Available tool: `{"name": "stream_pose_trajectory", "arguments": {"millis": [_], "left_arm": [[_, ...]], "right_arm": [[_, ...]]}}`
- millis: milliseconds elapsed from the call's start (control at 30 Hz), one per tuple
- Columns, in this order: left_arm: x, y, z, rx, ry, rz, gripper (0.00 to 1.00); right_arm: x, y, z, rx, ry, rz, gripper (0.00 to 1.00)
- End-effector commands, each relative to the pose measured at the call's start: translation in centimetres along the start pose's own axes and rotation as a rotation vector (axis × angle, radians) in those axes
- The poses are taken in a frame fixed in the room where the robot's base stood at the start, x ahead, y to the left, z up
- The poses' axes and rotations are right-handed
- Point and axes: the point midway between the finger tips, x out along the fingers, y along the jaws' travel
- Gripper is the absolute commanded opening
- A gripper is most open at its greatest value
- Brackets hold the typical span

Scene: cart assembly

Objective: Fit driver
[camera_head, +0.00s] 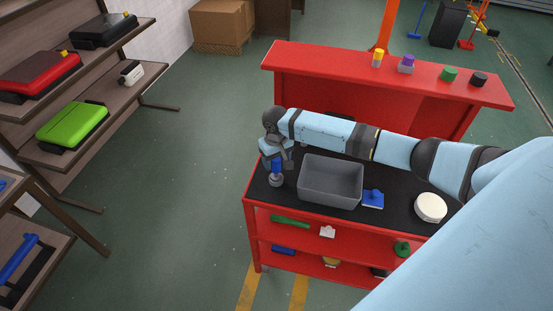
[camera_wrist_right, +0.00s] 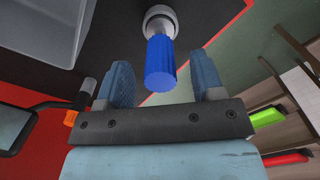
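A driver with a blue handle (camera_head: 276,167) stands upright in a round grey holder (camera_head: 277,181) at the left end of the black cart top (camera_head: 284,195). In the right wrist view, the blue handle (camera_wrist_right: 160,66) points toward the camera, with the pale round holder (camera_wrist_right: 160,20) beyond it. My right gripper (camera_wrist_right: 163,75) is open, with one finger on each side of the handle and visible gaps between. In the head view, my right gripper (camera_head: 274,155) is at the handle, partly hidden by my wrist. My left gripper is not in view.
A grey bin (camera_head: 331,199) stands right of the driver. A blue part (camera_head: 373,199) and a white round part (camera_head: 430,207) lie further right. A red bench (camera_head: 330,60) with small coloured parts stands behind. Shelves with a green case (camera_head: 72,121) are at left.

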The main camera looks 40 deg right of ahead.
Motion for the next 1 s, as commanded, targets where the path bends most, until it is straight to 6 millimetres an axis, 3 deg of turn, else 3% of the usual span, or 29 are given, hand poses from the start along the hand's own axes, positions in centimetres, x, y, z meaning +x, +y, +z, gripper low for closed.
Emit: {"name": "stream_pose_trajectory", "arguments": {"millis": [233,367,800,1000], "left_arm": [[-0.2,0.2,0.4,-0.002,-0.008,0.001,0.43],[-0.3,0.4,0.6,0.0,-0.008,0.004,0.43],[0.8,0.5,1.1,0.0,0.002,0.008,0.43],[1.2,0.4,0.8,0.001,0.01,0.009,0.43]], "right_arm": [[0.0,0.0,0.0,0.0,-0.001,0.0,0.61],[-1.3,0.1,-0.1,0.0,0.003,0.0,0.61],[-10.7,0.0,-0.1,-0.001,0.003,0.0,0.61],[-13.2,0.0,0.0,0.0,0.0,0.0,0.61]]}}
